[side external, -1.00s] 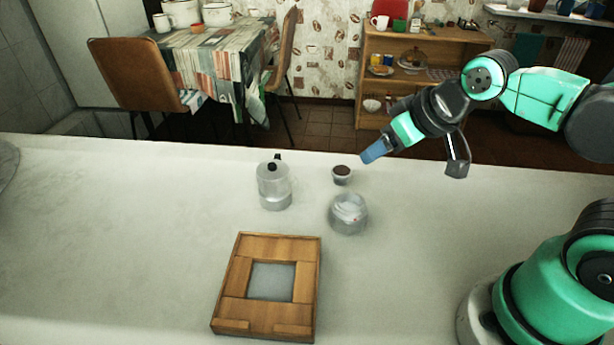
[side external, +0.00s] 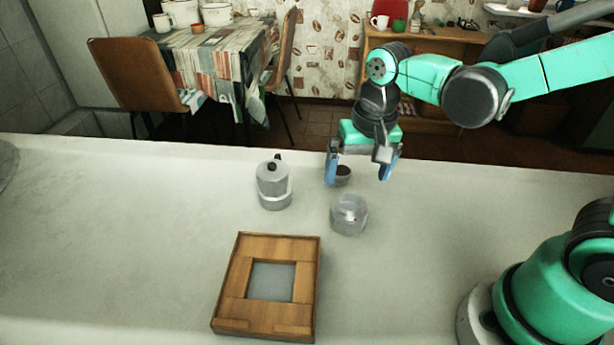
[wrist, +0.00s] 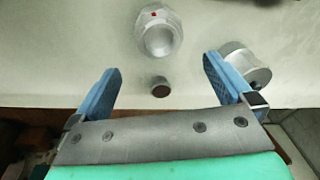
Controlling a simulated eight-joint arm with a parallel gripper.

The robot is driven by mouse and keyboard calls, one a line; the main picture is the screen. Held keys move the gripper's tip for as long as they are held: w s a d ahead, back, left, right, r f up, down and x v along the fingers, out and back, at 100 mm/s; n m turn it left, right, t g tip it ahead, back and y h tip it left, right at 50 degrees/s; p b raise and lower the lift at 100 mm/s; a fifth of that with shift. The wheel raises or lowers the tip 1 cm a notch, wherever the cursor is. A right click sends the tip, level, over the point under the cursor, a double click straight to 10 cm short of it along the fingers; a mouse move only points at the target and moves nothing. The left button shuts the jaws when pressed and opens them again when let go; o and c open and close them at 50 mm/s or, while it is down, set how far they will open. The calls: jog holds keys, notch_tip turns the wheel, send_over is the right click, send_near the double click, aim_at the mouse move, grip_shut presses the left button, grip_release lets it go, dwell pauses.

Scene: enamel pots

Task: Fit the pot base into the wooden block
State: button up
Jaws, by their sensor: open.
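The pot base (side external: 349,215) is a grey metal faceted cup standing upright on the counter. In the wrist view the pot base (wrist: 158,33) shows its open top, with a small red mark on its side. The wooden block (side external: 232,284) lies flat at the front of the counter, with a square opening in its middle. My gripper (side external: 360,178) is open and empty, fingers pointing down, above and behind the pot base. In the wrist view its blue fingers (wrist: 160,80) are spread wide and touch nothing. The wooden block is not seen in the wrist view.
The pot top (side external: 273,184), with a black knob, stands left of the base. A small dark-filled cup (side external: 343,174) sits behind the base, close to my left finger in the picture.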

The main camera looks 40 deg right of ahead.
aim_at(350, 203)
jog(key=shift+w+a+f+m+g, duration=0.1)
jog(key=shift+a+f+m+g, duration=0.05)
jog(key=shift+f+m+g, duration=0.3)
jog(key=shift+w+a+f+m+g, duration=0.15)
jog(key=shift+f+m+g, duration=0.1)
jog(key=shift+f, duration=0.3)
jog(key=shift+s+f, duration=0.1)
jog(key=shift+f, duration=2.65)
jog(key=c, duration=1.4)
jog(key=shift+r, duration=0.2)
